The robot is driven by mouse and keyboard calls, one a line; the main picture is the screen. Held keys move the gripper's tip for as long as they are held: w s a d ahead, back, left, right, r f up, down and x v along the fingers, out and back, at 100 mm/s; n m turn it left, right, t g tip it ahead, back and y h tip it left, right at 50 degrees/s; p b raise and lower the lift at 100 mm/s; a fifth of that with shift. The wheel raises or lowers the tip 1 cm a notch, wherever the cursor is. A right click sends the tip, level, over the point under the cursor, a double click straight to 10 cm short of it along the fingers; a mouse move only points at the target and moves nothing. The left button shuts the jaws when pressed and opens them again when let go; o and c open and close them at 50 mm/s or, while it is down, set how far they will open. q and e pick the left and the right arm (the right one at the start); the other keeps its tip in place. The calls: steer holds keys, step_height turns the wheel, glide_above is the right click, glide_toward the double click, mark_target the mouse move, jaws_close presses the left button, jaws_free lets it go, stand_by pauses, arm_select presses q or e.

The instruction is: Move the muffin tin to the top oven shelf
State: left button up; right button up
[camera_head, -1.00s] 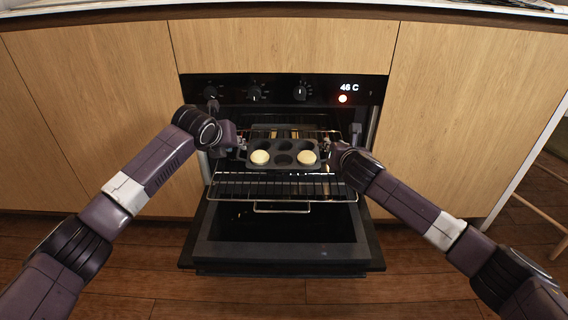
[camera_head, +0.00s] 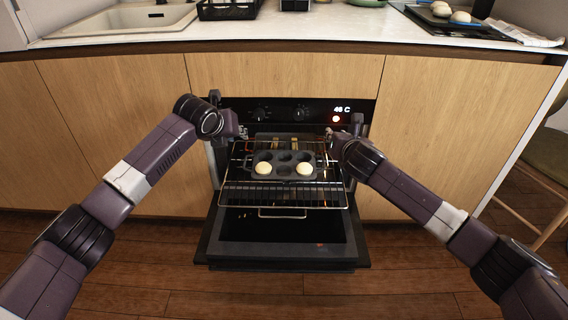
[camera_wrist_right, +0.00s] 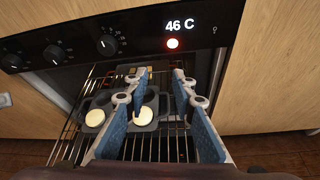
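The dark muffin tin (camera_head: 284,163) rests on the pulled-out wire shelf (camera_head: 332,172) of the open oven, with two pale round pieces in its front corner cups. It also shows in the right wrist view (camera_wrist_right: 116,116), partly behind a finger. My left gripper (camera_head: 243,132) is at the left rear of the tin, above and apart from it; its finger gap is not clear. My right gripper (camera_wrist_right: 160,88) is open, its blue-padded fingers spread above the shelf and tin with nothing held. In the head view it (camera_head: 331,133) is right of the tin.
The oven door (camera_head: 282,252) hangs open below the shelf, low over the wooden floor. The control panel (camera_head: 275,111) with knobs and a 46 C display is just behind my grippers. Wooden cabinets flank the oven. The counter above holds a sink (camera_head: 125,20) and a black rack (camera_head: 228,10).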

step_height(320, 180, up, 6)
steer(key=p, duration=0.5)
steer(key=v, duration=1.2)
steer(key=shift+s+f, duration=0.2)
steer(key=shift+s, duration=0.1)
